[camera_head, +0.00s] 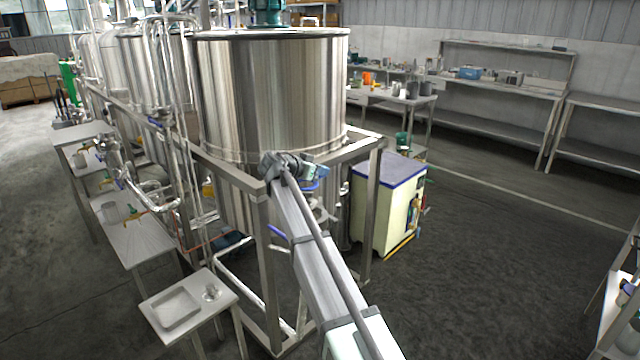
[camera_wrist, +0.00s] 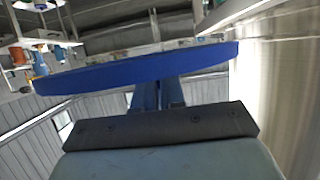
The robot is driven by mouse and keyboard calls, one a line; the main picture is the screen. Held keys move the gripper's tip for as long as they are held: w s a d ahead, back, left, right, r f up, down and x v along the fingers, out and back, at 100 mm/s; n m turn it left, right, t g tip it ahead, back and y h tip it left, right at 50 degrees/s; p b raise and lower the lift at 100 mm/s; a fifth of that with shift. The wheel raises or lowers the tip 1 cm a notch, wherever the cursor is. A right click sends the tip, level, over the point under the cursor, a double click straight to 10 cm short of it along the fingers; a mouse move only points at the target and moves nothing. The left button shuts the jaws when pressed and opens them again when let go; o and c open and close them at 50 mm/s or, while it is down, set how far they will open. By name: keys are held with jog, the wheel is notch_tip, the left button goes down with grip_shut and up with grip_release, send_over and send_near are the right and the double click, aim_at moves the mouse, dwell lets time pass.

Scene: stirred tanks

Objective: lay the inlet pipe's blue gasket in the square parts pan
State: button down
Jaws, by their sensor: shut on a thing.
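The blue gasket (camera_wrist: 135,68) is a thin blue ring, seen almost edge-on across the wrist view. My gripper (camera_wrist: 157,92) is shut on its near edge. In the head view the gasket (camera_head: 310,187) is a small blue arc beside my wrist, in front of the big steel tank, and partly hidden. The square parts pan (camera_head: 196,313) is a shallow grey tray on a small table at the lower left. It looks empty. My gripper is well above the pan and to its right.
The tank's steel frame leg (camera_head: 264,270) rises between that table and my arm. A cream cabinet (camera_head: 388,210) stands right of the frame. Open floor lies farther right.

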jog(key=shift+r, duration=1.55)
jog(key=shift+a, duration=0.15)
jog(key=a+f+n+t+y, duration=0.1)
jog(key=a+n+y, duration=0.1)
jog(key=a, duration=1.5)
jog(key=n+t+y, duration=0.2)
jog(key=n+y, duration=0.1)
send_over(186, 307)
notch_tip(186, 307, down, 42)
jog(key=shift+s+f, duration=0.1)
jog(key=shift+f, duration=4.7)
jog(key=shift+f, duration=0.35)
